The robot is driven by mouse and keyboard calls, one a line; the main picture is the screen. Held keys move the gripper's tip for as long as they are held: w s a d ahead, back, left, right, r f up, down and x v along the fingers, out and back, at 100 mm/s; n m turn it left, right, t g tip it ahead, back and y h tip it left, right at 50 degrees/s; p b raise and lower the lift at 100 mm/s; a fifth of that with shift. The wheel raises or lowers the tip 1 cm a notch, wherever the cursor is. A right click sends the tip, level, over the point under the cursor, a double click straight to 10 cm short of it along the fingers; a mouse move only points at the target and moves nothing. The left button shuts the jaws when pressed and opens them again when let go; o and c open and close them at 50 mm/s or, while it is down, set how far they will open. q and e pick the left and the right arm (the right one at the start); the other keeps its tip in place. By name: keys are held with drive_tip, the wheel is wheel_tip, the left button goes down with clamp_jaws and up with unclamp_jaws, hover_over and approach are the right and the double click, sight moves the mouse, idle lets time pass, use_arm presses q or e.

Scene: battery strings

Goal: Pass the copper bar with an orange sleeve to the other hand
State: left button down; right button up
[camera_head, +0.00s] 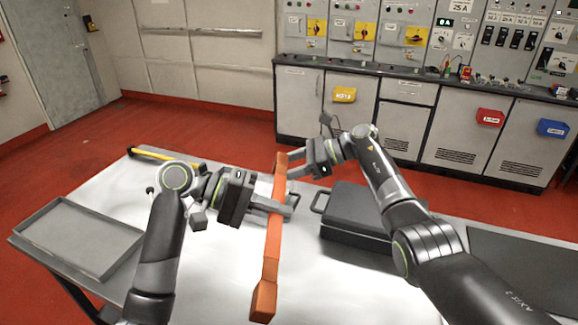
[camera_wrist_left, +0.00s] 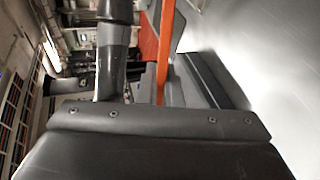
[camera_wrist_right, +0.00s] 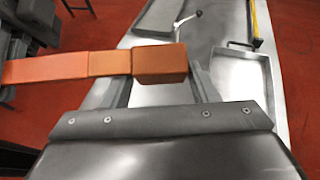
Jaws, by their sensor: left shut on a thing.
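The copper bar with an orange sleeve (camera_head: 273,235) is held above the table, its long axis running from near the lower middle up toward the back. My left gripper (camera_head: 280,205) is shut on its sleeved middle part. It shows as a narrow orange strip in the left wrist view (camera_wrist_left: 165,50). My right gripper (camera_head: 292,168) is at the bar's far end, its fingers pointing left. In the right wrist view the blocky copper end (camera_wrist_right: 160,62) lies between the two spread fingers, with gaps to both sides; the right gripper is open.
A white table (camera_head: 200,285) lies below. A grey tray (camera_head: 75,235) is at its left, a yellow-handled tool (camera_head: 150,154) at its back edge. A dark case (camera_head: 355,215) with a handle stands right of the bar, and a dark mat (camera_head: 520,265) lies farther right.

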use_arm(q)
drive_tip(key=shift+r, duration=0.1)
use_arm(e)
clamp_jaws()
use_arm(q)
drive_tip(key=c, duration=1.5)
unclamp_jaws()
use_arm(e)
drive_tip(key=shift+r, duration=0.1)
